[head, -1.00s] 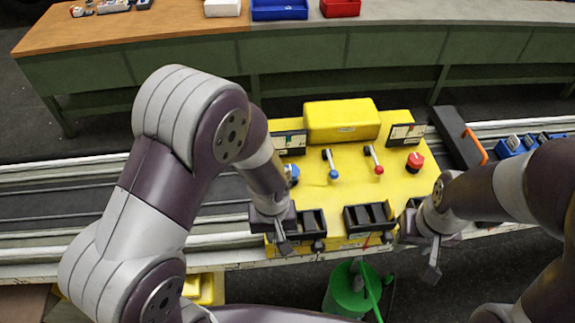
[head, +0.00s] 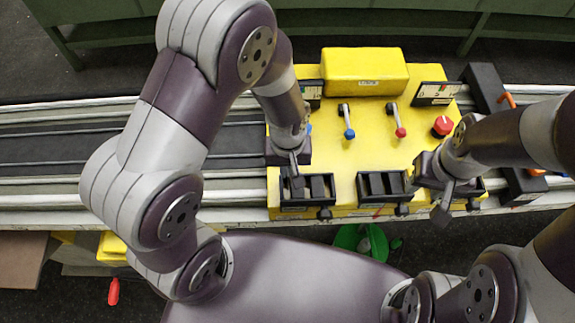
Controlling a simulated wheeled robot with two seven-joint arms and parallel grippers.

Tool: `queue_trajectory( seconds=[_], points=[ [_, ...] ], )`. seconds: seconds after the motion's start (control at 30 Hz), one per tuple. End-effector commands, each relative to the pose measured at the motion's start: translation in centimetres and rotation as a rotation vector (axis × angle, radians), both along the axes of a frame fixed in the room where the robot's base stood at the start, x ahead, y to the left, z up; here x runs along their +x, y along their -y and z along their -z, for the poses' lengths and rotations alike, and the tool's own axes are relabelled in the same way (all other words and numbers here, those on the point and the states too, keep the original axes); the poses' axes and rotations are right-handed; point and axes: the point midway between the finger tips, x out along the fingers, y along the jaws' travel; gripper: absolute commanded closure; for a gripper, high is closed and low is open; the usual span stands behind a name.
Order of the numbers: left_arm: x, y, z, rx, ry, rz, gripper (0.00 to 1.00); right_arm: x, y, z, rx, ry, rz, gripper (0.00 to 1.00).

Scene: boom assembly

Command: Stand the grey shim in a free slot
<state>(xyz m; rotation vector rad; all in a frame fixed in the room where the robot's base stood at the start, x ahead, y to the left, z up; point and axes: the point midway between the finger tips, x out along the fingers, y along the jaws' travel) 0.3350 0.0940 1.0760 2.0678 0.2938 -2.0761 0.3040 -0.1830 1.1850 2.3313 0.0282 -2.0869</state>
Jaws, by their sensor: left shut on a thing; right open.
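My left gripper (head: 297,185) points down at the left slotted black rack (head: 308,205), over its left end. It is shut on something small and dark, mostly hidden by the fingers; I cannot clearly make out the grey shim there. A middle slotted rack (head: 383,188) stands to the right with dark slots. A right rack (head: 478,188) is mostly hidden behind my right arm. My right gripper (head: 441,214) is open, near the front edge of the yellow panel between the middle and right racks. Whether the held piece touches the left rack, I cannot tell.
The yellow panel (head: 368,150) carries a blue-knobbed lever (head: 349,133), a red-knobbed lever (head: 400,131), a red knob (head: 442,126) and a yellow box (head: 364,72). A black bar with an orange handle stands at right. A green bucket (head: 346,239) is on the floor in front.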

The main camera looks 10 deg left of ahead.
Motion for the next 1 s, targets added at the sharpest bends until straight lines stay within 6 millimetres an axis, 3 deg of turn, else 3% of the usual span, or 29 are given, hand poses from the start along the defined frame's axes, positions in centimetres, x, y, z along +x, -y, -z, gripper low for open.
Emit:
queue_trajectory(
  seconds=[0.17,1.0],
  points=[
    [-0.03,-0.01,1.29,0.000,0.000,0.000,1.00,-0.03,0.00,1.19,0.000,0.000,0.000,0.57],
    [-0.14,0.03,1.37,0.001,-0.001,0.000,1.00,-0.02,0.00,0.95,0.000,0.000,0.000,0.57]
  ],
)
